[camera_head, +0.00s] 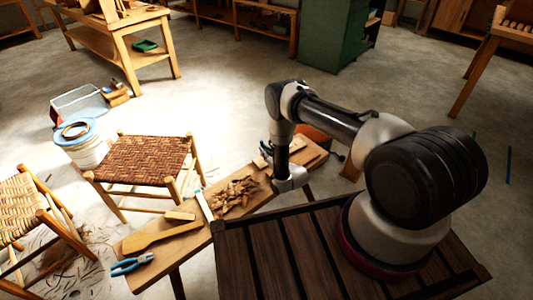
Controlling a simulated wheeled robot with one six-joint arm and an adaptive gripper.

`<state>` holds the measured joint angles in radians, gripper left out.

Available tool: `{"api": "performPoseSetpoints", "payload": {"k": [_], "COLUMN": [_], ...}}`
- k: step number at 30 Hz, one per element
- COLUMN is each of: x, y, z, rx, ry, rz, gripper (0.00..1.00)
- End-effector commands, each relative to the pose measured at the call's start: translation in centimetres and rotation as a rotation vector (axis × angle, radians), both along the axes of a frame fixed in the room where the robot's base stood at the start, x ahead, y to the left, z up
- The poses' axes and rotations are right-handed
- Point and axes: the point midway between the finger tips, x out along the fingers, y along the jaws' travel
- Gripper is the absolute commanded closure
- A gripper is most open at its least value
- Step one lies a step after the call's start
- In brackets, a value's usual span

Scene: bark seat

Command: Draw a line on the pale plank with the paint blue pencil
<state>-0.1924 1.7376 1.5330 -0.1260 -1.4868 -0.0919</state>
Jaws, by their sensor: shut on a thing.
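A long light-brown wooden bench top (142,276) runs from the lower left up to the middle. A pale board (306,157) shows at its far end, and I cannot tell for sure that it is the pale plank. My gripper (283,185) is at the end of my arm, low over the bench beside the shavings. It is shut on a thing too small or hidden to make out. Its fingers are hard to see. I cannot pick out the blue pencil for sure.
Wood shavings (236,194), a flat wooden piece (165,236) and blue pliers (132,263) lie on the bench. A woven stool (146,158) stands close behind. A white bucket (86,150) and a wire basket (79,103) are at left. Grey floor lies open beyond.

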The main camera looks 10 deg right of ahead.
Motion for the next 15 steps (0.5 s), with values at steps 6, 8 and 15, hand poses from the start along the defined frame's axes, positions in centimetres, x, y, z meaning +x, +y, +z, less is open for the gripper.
{"api": "performPoseSetpoints", "payload": {"k": [6,8,15], "x": [0.7,0.9,1.6], "y": [0.3,0.4,0.7], "z": [-0.1,-0.1,-0.1], "rx": [0.0,0.0,0.0], "ry": [0.001,0.001,0.001], "rz": [0.001,0.001,0.001], "gripper": [0.97,0.97,0.96]}}
